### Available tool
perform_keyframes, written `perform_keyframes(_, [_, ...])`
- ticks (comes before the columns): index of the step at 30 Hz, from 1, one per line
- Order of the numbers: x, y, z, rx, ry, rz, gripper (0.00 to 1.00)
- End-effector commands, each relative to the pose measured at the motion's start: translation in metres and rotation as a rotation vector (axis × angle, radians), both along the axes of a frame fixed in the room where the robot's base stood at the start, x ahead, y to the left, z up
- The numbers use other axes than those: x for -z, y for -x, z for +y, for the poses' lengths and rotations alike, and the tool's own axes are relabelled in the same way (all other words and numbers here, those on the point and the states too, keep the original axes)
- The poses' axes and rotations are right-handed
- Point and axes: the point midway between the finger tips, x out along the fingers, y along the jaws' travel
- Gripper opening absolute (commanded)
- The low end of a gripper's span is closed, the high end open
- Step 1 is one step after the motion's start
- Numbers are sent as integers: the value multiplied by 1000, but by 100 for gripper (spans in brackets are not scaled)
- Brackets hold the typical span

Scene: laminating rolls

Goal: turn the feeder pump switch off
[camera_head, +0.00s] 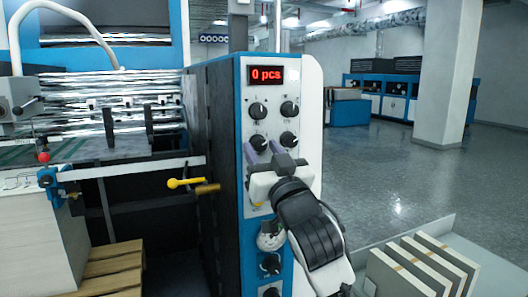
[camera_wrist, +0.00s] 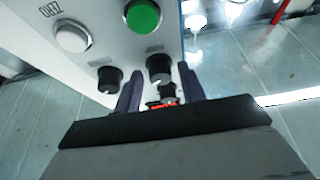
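The blue-edged control panel (camera_head: 268,92) carries black rotary knobs below a red display. The labels are too small to read, so I cannot tell which knob is the feeder pump switch. My gripper (camera_head: 263,148) is in front of the panel at the lower knob row, its fingers open. In the wrist view, the lower-left knob (camera_wrist: 160,68) shows between the fingertips of my gripper (camera_wrist: 159,68); that knob also shows in the head view (camera_head: 258,142). Contact cannot be told. The lower-right knob (camera_head: 289,138) is outside the fingers.
The display (camera_head: 266,74) reads "0 pcs". A green button (camera_wrist: 143,16) and a pale button (camera_wrist: 72,37) are near the fingers. A yellow-handled lever (camera_head: 186,183) sticks out left of the panel. Upright boards (camera_head: 418,268) stand at lower right; the floor behind is clear.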

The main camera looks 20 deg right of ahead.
Motion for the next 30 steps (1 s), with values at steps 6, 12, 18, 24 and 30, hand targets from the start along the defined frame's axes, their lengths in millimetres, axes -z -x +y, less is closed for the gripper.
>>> perform_keyframes(6, [0,0,0,0,0,0,11])
perform_keyframes(12, [0,0,0,0,5,0,3])
perform_keyframes(18, [2,1,-1,0,55,-4,3])
perform_keyframes(24, [4,1,-2,0,177,-8,3])
perform_keyframes(30, [4,0,-4,0,355,-14,3])
